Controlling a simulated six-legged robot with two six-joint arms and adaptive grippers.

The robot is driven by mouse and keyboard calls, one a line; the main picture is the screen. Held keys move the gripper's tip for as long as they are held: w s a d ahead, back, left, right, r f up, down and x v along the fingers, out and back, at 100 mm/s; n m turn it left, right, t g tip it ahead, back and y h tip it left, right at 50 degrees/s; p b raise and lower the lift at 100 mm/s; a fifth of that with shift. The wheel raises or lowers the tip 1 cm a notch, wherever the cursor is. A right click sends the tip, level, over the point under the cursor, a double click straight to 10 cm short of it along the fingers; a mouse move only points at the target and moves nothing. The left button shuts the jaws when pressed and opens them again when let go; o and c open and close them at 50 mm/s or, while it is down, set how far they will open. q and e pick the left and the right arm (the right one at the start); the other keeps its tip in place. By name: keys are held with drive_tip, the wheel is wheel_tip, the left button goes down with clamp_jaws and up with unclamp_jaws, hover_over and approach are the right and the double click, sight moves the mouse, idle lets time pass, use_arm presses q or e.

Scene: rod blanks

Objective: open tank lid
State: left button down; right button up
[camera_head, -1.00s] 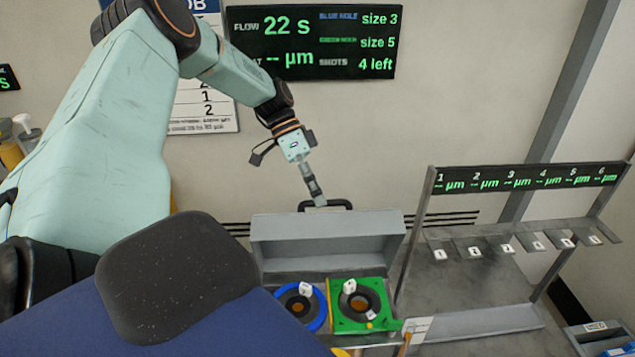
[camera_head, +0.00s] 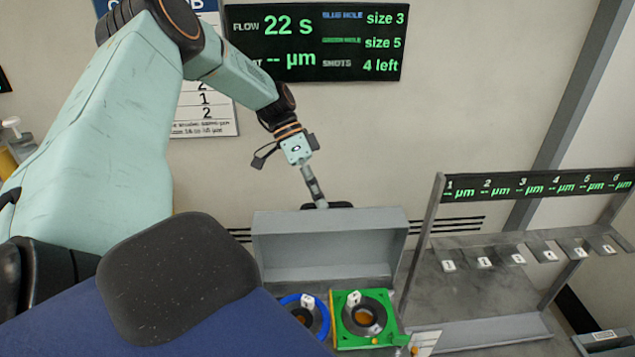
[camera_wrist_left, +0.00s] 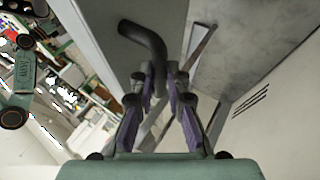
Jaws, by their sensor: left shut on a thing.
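The grey tank lid (camera_head: 330,245) stands raised, its hollow inner side facing me, behind a blue ring (camera_head: 318,325) and a green plate (camera_head: 345,340). The lid's dark handle (camera_head: 342,205) sits at its upper edge, mostly hidden behind that edge. My left gripper (camera_head: 321,204) reaches down to the handle from above. In the left wrist view the dark curved handle (camera_wrist_left: 150,42) runs between the two fingers of my left gripper (camera_wrist_left: 155,80), which is shut on it. My right gripper is not in view.
A metal rack (camera_head: 500,255) with numbered slots and a green-lettered strip stands at the right. A black display (camera_head: 315,45) hangs on the wall behind. My left arm and dark body parts cover the left side. A bin (camera_head: 605,340) shows at the lower right corner.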

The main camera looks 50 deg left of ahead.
use_arm(q)
drive_tip(key=shift+s+d+f, duration=0.1)
drive_tip(key=shift+s+f, duration=0.15)
drive_tip(key=shift+f, duration=0.05)
drive_tip(key=c, duration=1.7)
unclamp_jaws()
drive_tip(key=o, duration=0.4)
drive_tip(key=shift+w, duration=0.2)
drive_tip(key=shift+c, duration=0.2)
drive_tip(key=shift+r, duration=0.15)
drive_tip(key=v, duration=1.2)
